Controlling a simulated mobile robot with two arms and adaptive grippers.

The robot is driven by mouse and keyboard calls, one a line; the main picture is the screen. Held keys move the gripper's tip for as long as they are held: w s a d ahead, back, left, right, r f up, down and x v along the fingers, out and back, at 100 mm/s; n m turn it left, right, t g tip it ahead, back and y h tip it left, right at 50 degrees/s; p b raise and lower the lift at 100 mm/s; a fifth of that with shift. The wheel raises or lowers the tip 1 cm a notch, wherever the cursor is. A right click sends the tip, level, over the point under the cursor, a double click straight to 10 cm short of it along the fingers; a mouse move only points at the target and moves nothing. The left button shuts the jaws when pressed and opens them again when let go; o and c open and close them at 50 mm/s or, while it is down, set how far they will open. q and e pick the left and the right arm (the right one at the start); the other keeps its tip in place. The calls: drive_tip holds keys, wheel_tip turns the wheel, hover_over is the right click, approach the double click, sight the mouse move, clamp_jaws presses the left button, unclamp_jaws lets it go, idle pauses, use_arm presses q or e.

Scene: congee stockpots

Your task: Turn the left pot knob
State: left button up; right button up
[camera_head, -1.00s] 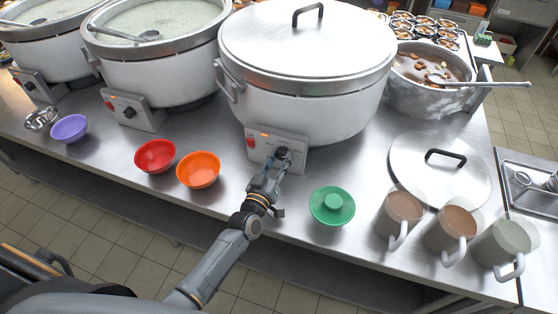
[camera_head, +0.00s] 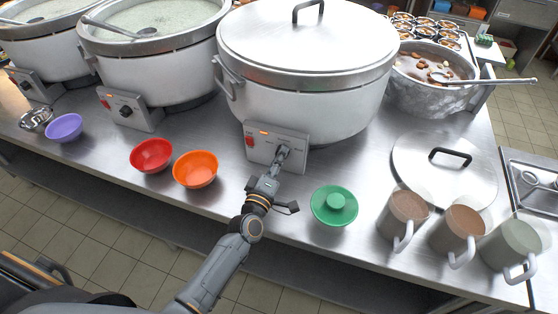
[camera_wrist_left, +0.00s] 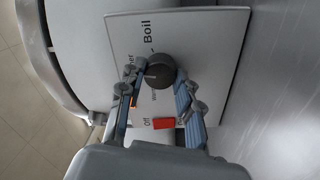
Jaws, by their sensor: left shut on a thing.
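A dark round knob (camera_wrist_left: 160,71) sits on the control panel (camera_head: 262,141) of the large lidded pot (camera_head: 305,105). Labels "Boil" and "Off" and a red switch (camera_wrist_left: 163,123) show on the panel in the wrist view. A pale mark on the knob faces left there, toward a partly covered label ending in "er". My left gripper (camera_head: 281,156) reaches the panel from the front. In the wrist view its two fingers (camera_wrist_left: 156,83) are shut on the knob, one on each side. In the head view the fingers mostly hide the knob. My right gripper is in neither view.
An orange bowl (camera_head: 195,170) and a red bowl (camera_head: 151,156) lie left of my arm. Two open pots (camera_head: 150,65) stand further left.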

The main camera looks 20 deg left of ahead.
use_arm(q)
drive_tip(key=shift+f+n, duration=0.1)
drive_tip(key=shift+n, duration=0.9)
drive_tip(key=o, duration=1.2)
drive_tip(key=shift+c, duration=0.2)
drive_tip(key=shift+s, duration=0.1)
drive_tip(key=s, duration=1.1)
drive_tip(key=shift+s+a+f, duration=0.2)
drive_tip(key=shift+s+a, duration=0.1)
drive_tip(key=shift+s, duration=0.1)
